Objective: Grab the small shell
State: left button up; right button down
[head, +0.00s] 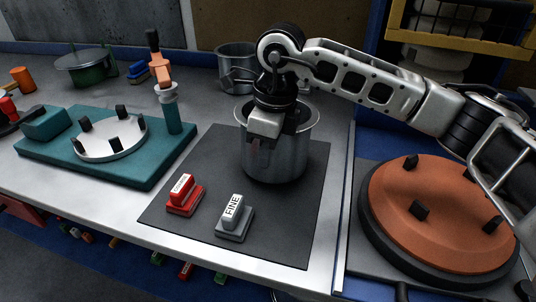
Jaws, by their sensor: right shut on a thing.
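A shiny metal pot with a wide flat rim (287,160), which I take for the shell, stands upright on the dark grey mat. My right gripper (257,148) reaches down over it from the upper right and is shut at its near left wall. The fingertips are small and hard to make out against the metal, and my wrist hides part of the rim and the opening. A second metal pot (237,58) stands behind, farther back on the bench. My left gripper is not in view.
A red FINE-type stamp block (184,192) and a grey block marked FINE (234,215) sit on the mat (280,235). A teal fixture (150,175) with a metal disc is at left. An orange round plate (445,205) with black clamps is at right.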

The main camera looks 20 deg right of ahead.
jog(key=s+a+r+b, duration=0.1)
jog(key=s+a+r, duration=0.1)
jog(key=s+r, duration=0.4)
jog(key=s+a+r+b, duration=0.1)
jog(key=s+a+r, duration=0.2)
jog(key=s+r, duration=0.2)
jog(key=shift+s+a+r+b, duration=0.25)
jog(key=shift+s+r+b, duration=0.1)
jog(key=shift+s, duration=0.55)
